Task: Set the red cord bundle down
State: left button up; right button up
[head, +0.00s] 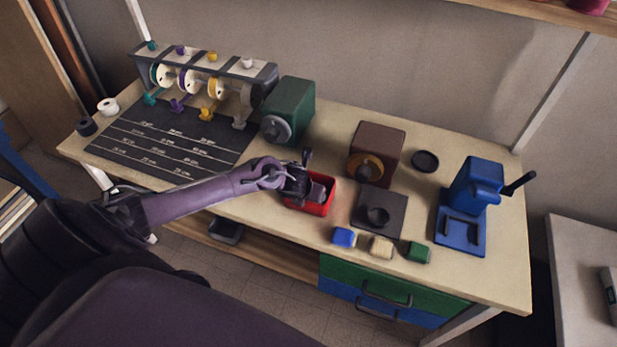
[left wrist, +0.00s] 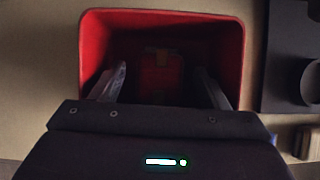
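A red open box (head: 310,209) stands near the middle of the bench. My left gripper (head: 317,190) reaches down into it from above. In the left wrist view the red box (left wrist: 237,55) surrounds the two fingers, which are spread apart (left wrist: 160,82). A dim red bundle (left wrist: 160,72) with a small yellowish-brown patch lies low in the box between the fingers, with a gap on each side. It looks like the red cord bundle, but the shadow hides its detail. In the head view the gripper hides it. My right gripper is in neither view.
A dark square plate (head: 381,214) stands close right of the box, with blue (head: 344,237), cream (head: 381,247) and green (head: 418,251) blocks in front. Behind are a green machine (head: 290,108) and a brown one (head: 377,150). A blue press (head: 466,205) stands right, a spool rack (head: 205,70) left.

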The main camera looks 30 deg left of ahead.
pick_arm(q)
jog(key=shift+r, duration=0.15)
jog(key=v, duration=1.2)
